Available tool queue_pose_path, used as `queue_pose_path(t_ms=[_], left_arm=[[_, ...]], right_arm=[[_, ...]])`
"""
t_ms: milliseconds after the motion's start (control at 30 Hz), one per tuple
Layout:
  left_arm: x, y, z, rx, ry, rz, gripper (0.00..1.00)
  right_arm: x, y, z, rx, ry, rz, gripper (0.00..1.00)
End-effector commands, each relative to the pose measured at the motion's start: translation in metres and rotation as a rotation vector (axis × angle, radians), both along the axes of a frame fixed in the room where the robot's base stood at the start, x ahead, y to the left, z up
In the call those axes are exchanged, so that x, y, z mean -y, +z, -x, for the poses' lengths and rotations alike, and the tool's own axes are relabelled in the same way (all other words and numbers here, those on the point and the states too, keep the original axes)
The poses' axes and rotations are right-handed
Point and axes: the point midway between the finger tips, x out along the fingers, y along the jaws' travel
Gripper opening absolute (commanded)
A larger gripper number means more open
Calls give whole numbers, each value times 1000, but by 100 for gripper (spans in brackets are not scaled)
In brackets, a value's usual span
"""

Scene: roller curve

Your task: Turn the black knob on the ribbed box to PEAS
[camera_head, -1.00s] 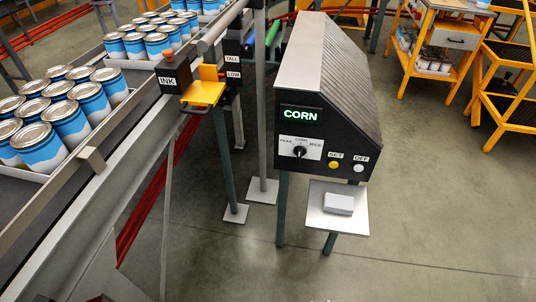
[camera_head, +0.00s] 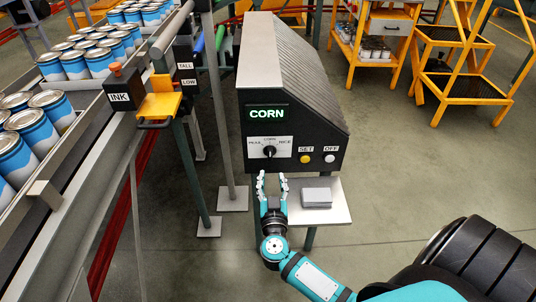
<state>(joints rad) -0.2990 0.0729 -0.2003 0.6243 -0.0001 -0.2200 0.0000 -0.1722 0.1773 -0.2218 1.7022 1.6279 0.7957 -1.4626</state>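The ribbed box (camera_head: 290,90) is a dark cabinet with a sloped ribbed side, standing on legs. Its green display (camera_head: 267,114) reads CORN. The black knob (camera_head: 268,151) sits on a white dial plate marked PEAS, CORN and RICE, and its pointer looks to be up at CORN. My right gripper (camera_head: 272,180) is just below the knob, fingers pointing up towards the box front, open with a gap between the fingertips and nothing in it. It appears apart from the knob. My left gripper is not in view.
A yellow SET button (camera_head: 305,160) and a white OFF button (camera_head: 330,158) are right of the knob. A small shelf (camera_head: 338,213) below holds a grey block (camera_head: 317,197). The INK unit (camera_head: 122,92) and a conveyor with blue cans (camera_head: 55,100) stand left.

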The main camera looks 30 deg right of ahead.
Motion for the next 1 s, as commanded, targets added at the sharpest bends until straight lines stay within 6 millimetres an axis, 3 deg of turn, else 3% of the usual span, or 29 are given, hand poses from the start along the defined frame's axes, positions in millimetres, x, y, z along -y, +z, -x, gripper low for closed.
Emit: queue_pose_path(t_ms=[300,500,933,1000], left_arm=[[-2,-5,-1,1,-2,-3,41],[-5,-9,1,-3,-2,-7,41],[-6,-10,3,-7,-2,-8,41],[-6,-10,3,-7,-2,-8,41]], right_arm=[[36,-1,-60,2,2,3,38],[51,-1,-85,1,2,3,38],[57,-1,-94,0,2,0,38],[57,-1,-94,-1,2,1,32]])
